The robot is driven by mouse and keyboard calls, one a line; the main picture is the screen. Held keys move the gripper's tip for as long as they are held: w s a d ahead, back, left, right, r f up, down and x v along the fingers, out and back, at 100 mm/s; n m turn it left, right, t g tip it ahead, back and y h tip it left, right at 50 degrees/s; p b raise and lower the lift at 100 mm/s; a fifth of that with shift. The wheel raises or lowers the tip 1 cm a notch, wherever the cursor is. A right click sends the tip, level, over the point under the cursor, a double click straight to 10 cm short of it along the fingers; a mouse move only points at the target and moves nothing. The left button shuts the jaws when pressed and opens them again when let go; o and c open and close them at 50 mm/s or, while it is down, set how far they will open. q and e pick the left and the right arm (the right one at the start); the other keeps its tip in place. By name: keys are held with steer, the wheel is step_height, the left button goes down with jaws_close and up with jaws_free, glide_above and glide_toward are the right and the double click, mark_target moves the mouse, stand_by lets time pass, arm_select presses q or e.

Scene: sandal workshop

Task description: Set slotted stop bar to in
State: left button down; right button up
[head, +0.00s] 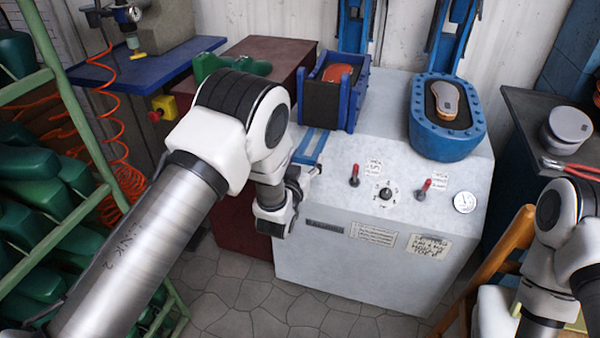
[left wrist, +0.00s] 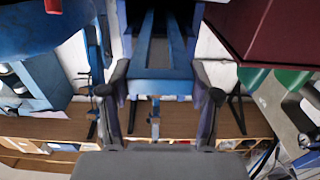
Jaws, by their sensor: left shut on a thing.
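The slotted stop bar (head: 311,147) is a flat blue bar with a long slot. It lies at the left edge of the pale grey machine's top, in front of the blue-framed box. My left gripper (head: 307,174) is at its near end, shut on it. In the left wrist view the bar (left wrist: 161,82) runs between the two dark fingers of the gripper (left wrist: 160,92). The fingertips are partly hidden by my own wrist in the head view. My right arm shows at the lower right, but its gripper is out of the picture.
The blue-framed box (head: 322,107) and a blue oval mould (head: 445,140) with a sandal sole stand on the machine (head: 330,255). Its front panel has two red levers (head: 354,175), a dial and a gauge (head: 464,202). A dark red cabinet (head: 235,225) is close on the left.

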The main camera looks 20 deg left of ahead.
arm_select(q)
steer(key=shift+w+r, duration=0.1)
steer(key=shift+r, duration=0.05)
steer(key=shift+c, duration=1.2)
jaws_free()
steer(key=shift+w, duration=0.15)
steer(key=s, duration=1.2)
steer(key=shift+a, duration=0.2)
